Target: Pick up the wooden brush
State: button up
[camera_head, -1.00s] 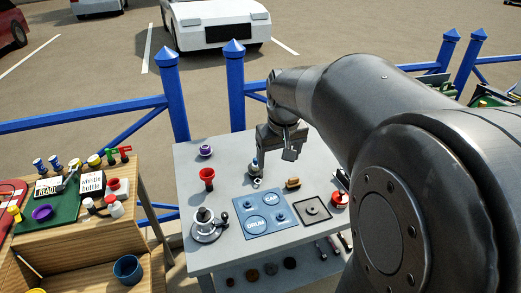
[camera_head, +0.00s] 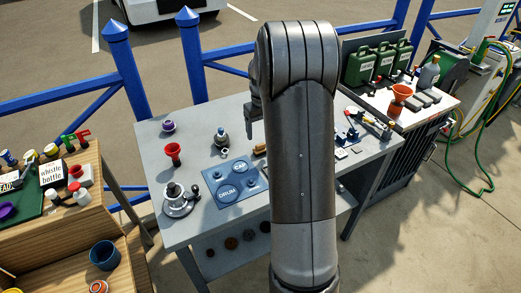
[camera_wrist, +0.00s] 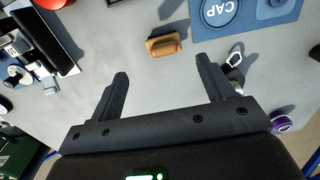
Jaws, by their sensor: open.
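The wooden brush (camera_wrist: 165,45) is a small orange-brown block lying on the grey tabletop in the wrist view. My gripper (camera_wrist: 162,68) is open and empty, its two fingers apart, with the brush just beyond and between the fingertips in the picture. My gripper is mostly hidden behind my arm there too, with one finger showing above the table.
A blue mat (camera_head: 236,183) marked DRUM and CAP lies close to the brush. A red funnel-like cup (camera_head: 173,152), a small metal bottle (camera_head: 221,140) and a purple ring (camera_head: 168,127) stand on the table's left. Green cans (camera_head: 382,62) stand on a bench at right.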

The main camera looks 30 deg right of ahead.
aim_at(261, 144)
jog(key=f, duration=0.7)
jog(key=shift+a+f, duration=0.15)
jog(key=shift+a, duration=0.15)
jog(key=shift+c, duration=0.3)
jog(key=c, duration=1)
